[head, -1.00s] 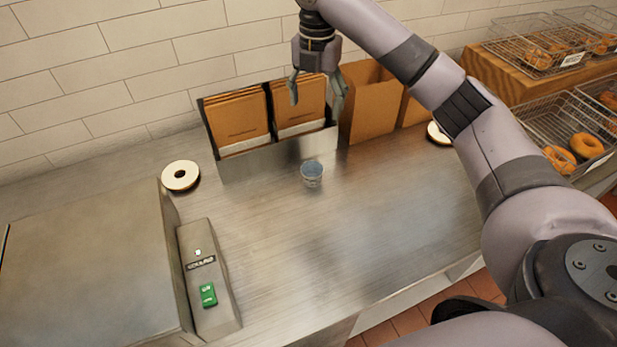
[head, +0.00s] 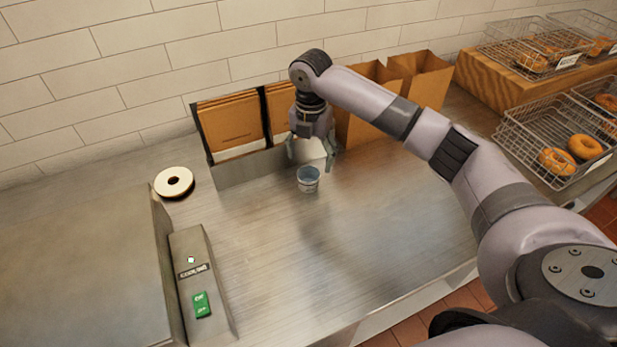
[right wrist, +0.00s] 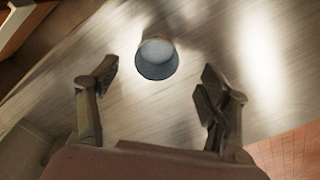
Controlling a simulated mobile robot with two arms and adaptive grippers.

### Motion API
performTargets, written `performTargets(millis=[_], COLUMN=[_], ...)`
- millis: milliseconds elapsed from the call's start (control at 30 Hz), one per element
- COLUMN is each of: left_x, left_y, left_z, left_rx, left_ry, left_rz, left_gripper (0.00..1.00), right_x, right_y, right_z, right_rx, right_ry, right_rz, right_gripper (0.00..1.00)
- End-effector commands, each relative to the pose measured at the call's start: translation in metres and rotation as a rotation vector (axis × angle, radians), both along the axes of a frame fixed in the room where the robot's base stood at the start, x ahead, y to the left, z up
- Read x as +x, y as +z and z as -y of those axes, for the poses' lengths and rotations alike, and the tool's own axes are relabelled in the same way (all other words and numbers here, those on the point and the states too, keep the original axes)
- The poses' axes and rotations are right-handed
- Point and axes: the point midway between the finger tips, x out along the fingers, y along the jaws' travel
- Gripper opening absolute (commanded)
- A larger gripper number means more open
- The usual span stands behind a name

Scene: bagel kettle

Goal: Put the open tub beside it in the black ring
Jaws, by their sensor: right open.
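The open tub (head: 308,180) is small, grey-blue and upright on the steel counter in front of the folder rack. It also shows in the right wrist view (right wrist: 156,58), between and just beyond the fingertips. My right gripper (head: 311,158) points down just above and behind the tub in the head view, open and empty. Its spread fingers also show in the right wrist view (right wrist: 159,72). A round white piece with a dark centre and a black rim (head: 174,182), seemingly the black ring with something white in it, lies at the left. My left gripper is out of view.
A metal rack of brown folded bags (head: 229,123) and open paper bags (head: 420,75) stand along the wall. A steel box with a green switch (head: 202,304) is at the left. Wire baskets of bagels (head: 585,147) are at the right. The middle counter is clear.

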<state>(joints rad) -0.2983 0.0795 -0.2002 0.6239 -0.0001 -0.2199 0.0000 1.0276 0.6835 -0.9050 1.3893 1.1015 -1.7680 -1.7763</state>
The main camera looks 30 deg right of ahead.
Motion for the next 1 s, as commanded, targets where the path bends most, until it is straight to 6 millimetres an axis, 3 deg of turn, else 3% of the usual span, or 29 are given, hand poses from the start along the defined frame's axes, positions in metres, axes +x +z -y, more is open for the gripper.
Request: performTargets(millis=[267,433,600,867,1000], left_x=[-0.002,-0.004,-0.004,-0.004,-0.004], left_y=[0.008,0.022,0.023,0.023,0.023], left_z=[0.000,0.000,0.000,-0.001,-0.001], left_rx=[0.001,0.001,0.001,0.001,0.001], left_ry=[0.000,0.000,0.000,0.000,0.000], left_rz=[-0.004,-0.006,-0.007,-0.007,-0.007], left_gripper=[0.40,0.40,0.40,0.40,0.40], right_x=[-0.001,-0.003,-0.002,-0.002,-0.002], right_y=[-0.020,-0.044,-0.064,-0.066,-0.066], right_z=[-0.002,-0.007,-0.007,-0.007,-0.006], right_rx=[0.001,0.000,0.001,-0.001,-0.001], right_ry=[0.001,0.001,0.001,0.001,0.001], right_rz=[-0.002,-0.004,-0.001,0.001,0.001], right_gripper=[0.71,0.71,0.71,0.71,0.61])
